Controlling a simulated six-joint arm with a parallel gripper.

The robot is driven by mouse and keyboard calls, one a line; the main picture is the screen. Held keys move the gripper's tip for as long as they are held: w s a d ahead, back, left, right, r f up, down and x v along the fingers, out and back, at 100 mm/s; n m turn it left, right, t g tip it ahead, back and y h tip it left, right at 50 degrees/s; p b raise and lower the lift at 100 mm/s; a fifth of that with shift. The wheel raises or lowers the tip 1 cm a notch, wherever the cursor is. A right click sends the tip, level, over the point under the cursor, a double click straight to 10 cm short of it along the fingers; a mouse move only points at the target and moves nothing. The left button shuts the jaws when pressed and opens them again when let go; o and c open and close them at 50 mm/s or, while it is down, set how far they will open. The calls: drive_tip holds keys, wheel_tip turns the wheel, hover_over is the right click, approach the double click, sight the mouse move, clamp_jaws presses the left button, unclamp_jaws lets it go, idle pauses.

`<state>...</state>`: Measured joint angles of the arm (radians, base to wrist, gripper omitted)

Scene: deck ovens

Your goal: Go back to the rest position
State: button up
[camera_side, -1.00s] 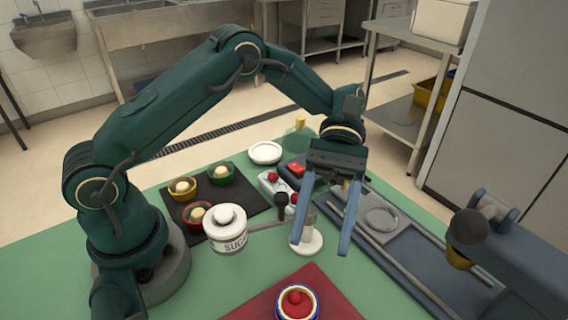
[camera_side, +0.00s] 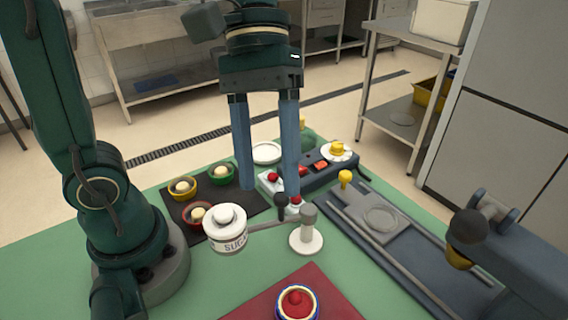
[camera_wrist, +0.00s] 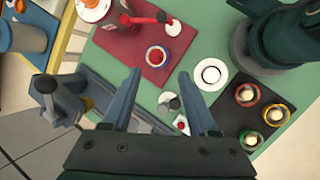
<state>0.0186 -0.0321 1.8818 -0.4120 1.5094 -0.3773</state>
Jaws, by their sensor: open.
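My gripper (camera_side: 268,190) is open and empty, its two blue fingers pointing down and well apart. In the side view it hangs high above the table, in front of the white plate and the grey box with red buttons (camera_side: 285,186). A grey-white tamper-like piece (camera_side: 306,238) stands on the table to the right of the jar.
Several small bowls with dough sit on a dark mat (camera_side: 250,205). A blue-rimmed bowl (camera_side: 297,303) stands on a red mat (camera_side: 250,309). A grey rail unit (camera_side: 400,248) lies at the right. A white plate (camera_side: 267,152) sits behind. Green table (camera_side: 180,285) is clear at front left.

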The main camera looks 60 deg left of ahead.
drive_tip(key=a+t+y, duration=0.1)
drive_tip(key=s+a+f+m+t, duration=0.1)
drive_tip(key=a+t, duration=0.1)
drive_tip(key=s+a+m+t+y, duration=0.1)
drive_tip(key=t, duration=0.1)
drive_tip(key=shift+s+a+f+y, duration=0.15)
drive_tip(key=shift+a+f+y, duration=0.15)
drive_tip(key=shift+a, duration=0.1)
drive_tip(key=a+f+m+t+y, duration=0.1)
drive_tip(key=a, duration=0.1)
drive_tip(key=w+a+f+m+t+y, duration=0.1)
drive_tip(key=m+t, duration=0.1)
drive_tip(key=shift+w+a+f, duration=0.1)
drive_tip(key=shift+a+f, duration=0.05)
drive_tip(key=shift+a, duration=0.25)
